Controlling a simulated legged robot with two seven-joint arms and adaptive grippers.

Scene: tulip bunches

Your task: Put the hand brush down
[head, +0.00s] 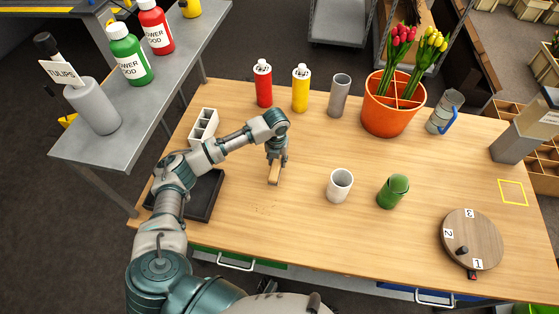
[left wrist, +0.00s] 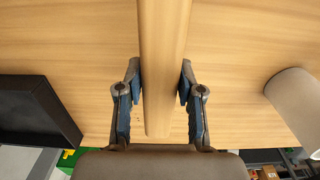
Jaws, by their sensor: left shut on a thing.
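The hand brush (head: 274,174) shows in the head view as a short light wooden piece under my left gripper (head: 277,156), over the left-middle of the table. In the left wrist view the wooden handle of the brush (left wrist: 162,60) runs down between the two fingers of my left gripper (left wrist: 162,85), which are shut on it. The handle's lower end is rounded and points toward the table's front edge. I cannot tell whether the brush touches the tabletop. Its bristles are not visible. My right gripper is not in view.
A dark tray (head: 213,205) lies left of the brush, near a white divided holder (head: 203,127). A white cup (head: 340,186) and green cup (head: 392,191) stand to the right. Red (head: 263,84) and yellow (head: 301,88) bottles stand behind. Small dark specks lie on the table in front.

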